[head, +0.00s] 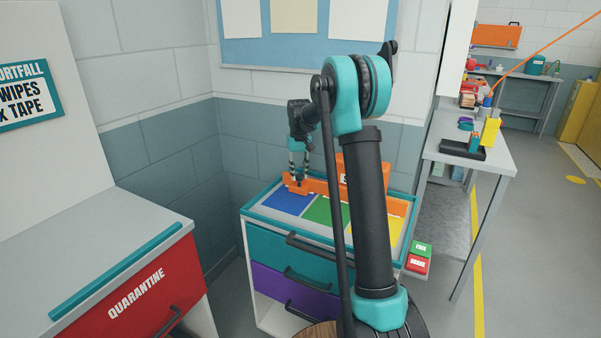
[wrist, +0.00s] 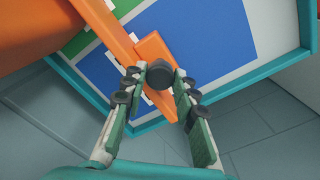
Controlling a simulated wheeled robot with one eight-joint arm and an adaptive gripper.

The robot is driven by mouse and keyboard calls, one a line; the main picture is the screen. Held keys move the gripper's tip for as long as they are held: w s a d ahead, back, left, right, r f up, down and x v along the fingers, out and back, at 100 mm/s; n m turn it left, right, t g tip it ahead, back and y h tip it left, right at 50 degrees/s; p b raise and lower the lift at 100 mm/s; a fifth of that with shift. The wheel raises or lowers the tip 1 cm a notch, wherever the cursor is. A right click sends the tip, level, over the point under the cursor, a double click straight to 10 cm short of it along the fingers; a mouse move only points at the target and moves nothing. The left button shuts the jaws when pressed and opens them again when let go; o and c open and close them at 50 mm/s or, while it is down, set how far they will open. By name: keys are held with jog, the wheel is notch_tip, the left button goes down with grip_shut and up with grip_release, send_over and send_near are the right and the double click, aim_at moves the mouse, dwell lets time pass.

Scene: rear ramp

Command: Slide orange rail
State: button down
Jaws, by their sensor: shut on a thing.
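The orange rail (head: 321,187) lies across the top of the teal-rimmed cabinet (head: 262,216), above a blue panel (head: 287,202), a green panel (head: 322,209) and a yellow panel. In the wrist view the rail (wrist: 108,28) runs diagonally and carries an orange tab with a dark round knob (wrist: 160,74). My gripper (head: 299,180) is at the rail's left end. In the wrist view its fingers (wrist: 159,85) are on either side of the knob, shut on it. My arm hides part of the rail and the yellow panel in the head view.
An orange box (head: 350,166) stands behind the rail, partly hidden by my arm. Green and red blocks (head: 419,249) are at the cabinet's right corner. A red quarantine drawer unit (head: 140,290) stands at left. A grey workbench (head: 480,150) stands at right, with open floor beyond.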

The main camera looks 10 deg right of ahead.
jog(key=s+a, duration=0.3)
jog(key=s, duration=0.2)
jog(key=s+a, duration=0.4)
jog(key=s, duration=0.1)
jog(key=s+a, duration=0.4)
jog(key=s, duration=0.1)
jog(key=shift+s+a, duration=0.2)
jog(key=shift+s, duration=0.1)
jog(key=c, duration=1.2)
grip_release()
jog(key=shift+r, duration=0.15)
notch_tip(320, 180, up, 12)
jog(key=shift+f, duration=0.15)
